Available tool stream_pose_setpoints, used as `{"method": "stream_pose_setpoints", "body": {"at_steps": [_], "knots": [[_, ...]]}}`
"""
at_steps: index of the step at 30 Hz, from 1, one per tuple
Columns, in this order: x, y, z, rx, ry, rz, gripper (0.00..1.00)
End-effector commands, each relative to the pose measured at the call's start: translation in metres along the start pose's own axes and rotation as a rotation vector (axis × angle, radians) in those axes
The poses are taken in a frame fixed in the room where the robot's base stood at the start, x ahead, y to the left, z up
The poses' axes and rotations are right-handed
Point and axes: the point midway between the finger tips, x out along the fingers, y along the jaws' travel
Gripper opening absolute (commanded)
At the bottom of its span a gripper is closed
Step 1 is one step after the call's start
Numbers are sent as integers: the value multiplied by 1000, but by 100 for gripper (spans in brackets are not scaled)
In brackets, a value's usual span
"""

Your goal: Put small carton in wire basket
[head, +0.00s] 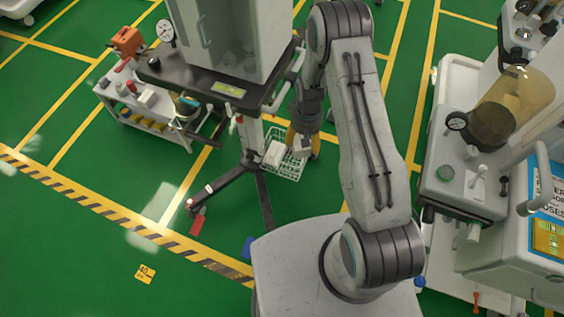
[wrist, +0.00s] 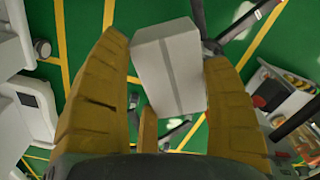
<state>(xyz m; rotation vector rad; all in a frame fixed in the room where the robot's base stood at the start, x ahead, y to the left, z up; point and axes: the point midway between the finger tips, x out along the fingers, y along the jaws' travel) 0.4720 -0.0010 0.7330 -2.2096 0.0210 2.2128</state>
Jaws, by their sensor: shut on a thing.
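The small carton (wrist: 170,65) is a white box with a grey stripe. In the wrist view it sits between the yellow fingers of my gripper (wrist: 163,72), which is shut on it. In the head view, my gripper (head: 303,146) points down, and the carton (head: 301,143) shows as a small pale patch between its fingers. The wire basket (head: 287,171) is a pale mesh basket below and beside the gripper. A white item (head: 274,153) shows at its left part. The gripper hides the basket's right part, and I cannot tell the carton's height above it.
A cart with a dark top (head: 190,78) and a tall cabinet stands behind and left of the basket, its black leg (head: 225,183) reaching forward. A grey tool cart (head: 150,105) is further left. A large anaesthesia machine (head: 470,180) stands at right.

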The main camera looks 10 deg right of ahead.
Motion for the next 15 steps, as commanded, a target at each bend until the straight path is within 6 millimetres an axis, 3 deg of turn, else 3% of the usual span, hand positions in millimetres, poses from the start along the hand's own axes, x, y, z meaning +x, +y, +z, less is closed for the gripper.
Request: {"method": "stream_pose_setpoints", "body": {"at_steps": [1,15], "knots": [[19,0,-5,5,2,0,38],[93,1,-47,57,1,0,38]]}}
